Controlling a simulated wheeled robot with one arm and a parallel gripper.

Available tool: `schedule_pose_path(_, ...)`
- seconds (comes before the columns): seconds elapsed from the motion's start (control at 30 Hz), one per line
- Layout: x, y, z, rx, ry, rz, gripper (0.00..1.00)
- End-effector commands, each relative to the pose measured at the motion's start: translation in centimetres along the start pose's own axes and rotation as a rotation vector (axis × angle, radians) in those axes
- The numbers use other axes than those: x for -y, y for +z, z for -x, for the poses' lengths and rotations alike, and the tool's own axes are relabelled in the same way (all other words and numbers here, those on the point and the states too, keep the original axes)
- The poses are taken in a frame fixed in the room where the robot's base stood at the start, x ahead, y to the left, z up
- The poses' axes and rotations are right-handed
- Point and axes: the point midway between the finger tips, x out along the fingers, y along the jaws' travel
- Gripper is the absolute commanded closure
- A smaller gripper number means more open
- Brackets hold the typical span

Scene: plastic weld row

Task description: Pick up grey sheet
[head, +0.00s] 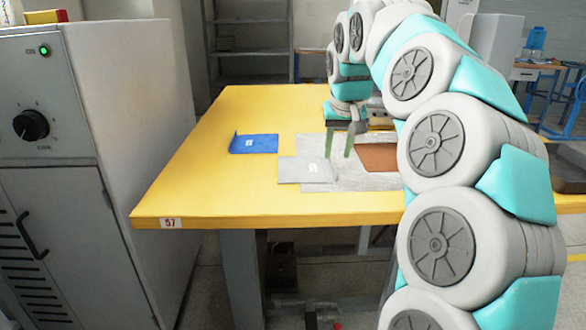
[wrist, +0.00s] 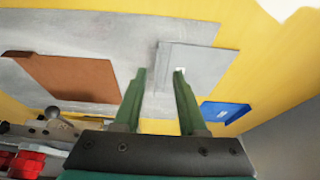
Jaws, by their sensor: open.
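The grey sheet (head: 306,170) lies flat on the yellow table, partly over a larger pale grey plate (head: 312,148), with a small white label on it. In the wrist view the grey sheet (wrist: 183,62) is just beyond the fingertips, mostly ahead of the right finger. My gripper (head: 338,148) has two green fingers pointing down above the pale plate, to the right of the grey sheet in the head view. The fingers are apart with nothing between them, and they also show in the wrist view (wrist: 160,72). Their exact height above the sheet is unclear.
A blue sheet (head: 254,144) lies left of the grey sheet on the yellow table (head: 185,185). A brown sheet (head: 378,157) lies on the plate to the right. A grey cabinet (head: 130,120) stands left of the table. Red parts and metal fittings (wrist: 45,125) show in the wrist view.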

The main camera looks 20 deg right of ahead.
Motion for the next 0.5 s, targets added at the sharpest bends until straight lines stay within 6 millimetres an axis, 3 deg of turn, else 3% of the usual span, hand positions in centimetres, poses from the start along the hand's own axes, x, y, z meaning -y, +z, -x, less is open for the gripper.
schedule_pose_path(0.5, -0.4, -0.2, -5.3, 0.002, -0.001, 0.003, 0.59)
